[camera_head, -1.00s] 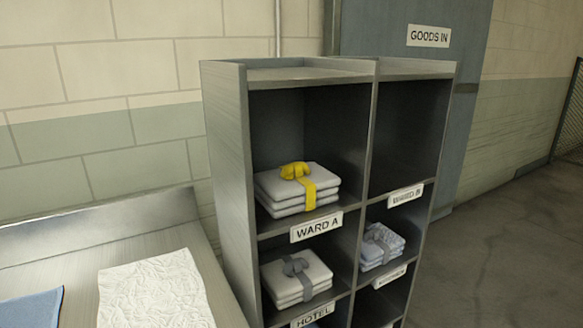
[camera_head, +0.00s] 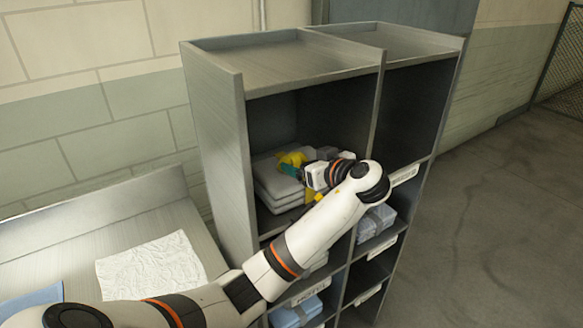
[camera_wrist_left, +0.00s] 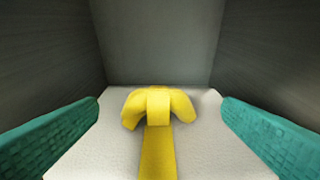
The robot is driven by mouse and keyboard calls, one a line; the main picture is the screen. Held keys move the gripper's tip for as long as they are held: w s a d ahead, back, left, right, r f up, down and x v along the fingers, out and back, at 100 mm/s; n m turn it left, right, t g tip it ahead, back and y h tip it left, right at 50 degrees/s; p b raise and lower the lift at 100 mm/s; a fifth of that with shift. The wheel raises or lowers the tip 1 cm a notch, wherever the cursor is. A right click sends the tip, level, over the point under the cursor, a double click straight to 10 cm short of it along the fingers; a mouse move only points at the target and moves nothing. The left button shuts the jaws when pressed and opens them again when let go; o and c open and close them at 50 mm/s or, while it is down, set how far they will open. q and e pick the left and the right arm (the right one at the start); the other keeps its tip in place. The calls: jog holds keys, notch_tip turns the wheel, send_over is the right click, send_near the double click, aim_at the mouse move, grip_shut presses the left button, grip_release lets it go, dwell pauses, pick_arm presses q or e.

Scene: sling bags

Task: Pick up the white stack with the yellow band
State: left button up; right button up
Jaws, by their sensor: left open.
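The white stack (camera_head: 272,183) with the yellow band (camera_head: 291,160) lies in the upper left compartment of the shelf. In the left wrist view the white stack (camera_wrist_left: 100,142) fills the lower middle, with the knot of the yellow band (camera_wrist_left: 158,105) centred on top. My left gripper (camera_head: 290,169) reaches into that compartment from the front right, at the stack. It is open, and its teal fingers (camera_wrist_left: 160,130) show on both sides of the stack. I cannot tell whether they touch it. My arm hides the right part of the stack and the label below it. My right gripper is not in view.
The grey shelf (camera_head: 215,130) has side walls and a divider close around the gripper. Lower compartments hold a patterned stack (camera_head: 376,222) and a blue stack (camera_head: 297,313). A bench at left bears a white cloth (camera_head: 150,268) and a blue cloth (camera_head: 35,300). The upper right compartment is empty.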

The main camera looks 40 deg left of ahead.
aim_at(292, 154)
pick_arm(q)
jog(key=p+x, duration=0.1)
jog(key=x, duration=0.1)
jog(key=shift+w+a, duration=0.1)
jog(key=shift+a, duration=0.25)
jog(key=p+x, duration=0.3)
jog(key=x, duration=0.1)
jog(key=shift+a+r, duration=0.15)
jog(key=shift+r, duration=0.1)
jog(key=shift+w+a+f+p, duration=0.1)
jog(key=shift+a+f+p, duration=0.1)
jog(key=shift+a+p, duration=0.15)
jog(key=shift+w+a+f, duration=0.2)
jog(key=shift+f, duration=0.1)
jog(key=c, duration=1.9)
jog(key=shift+r, duration=0.15)
grip_shut()
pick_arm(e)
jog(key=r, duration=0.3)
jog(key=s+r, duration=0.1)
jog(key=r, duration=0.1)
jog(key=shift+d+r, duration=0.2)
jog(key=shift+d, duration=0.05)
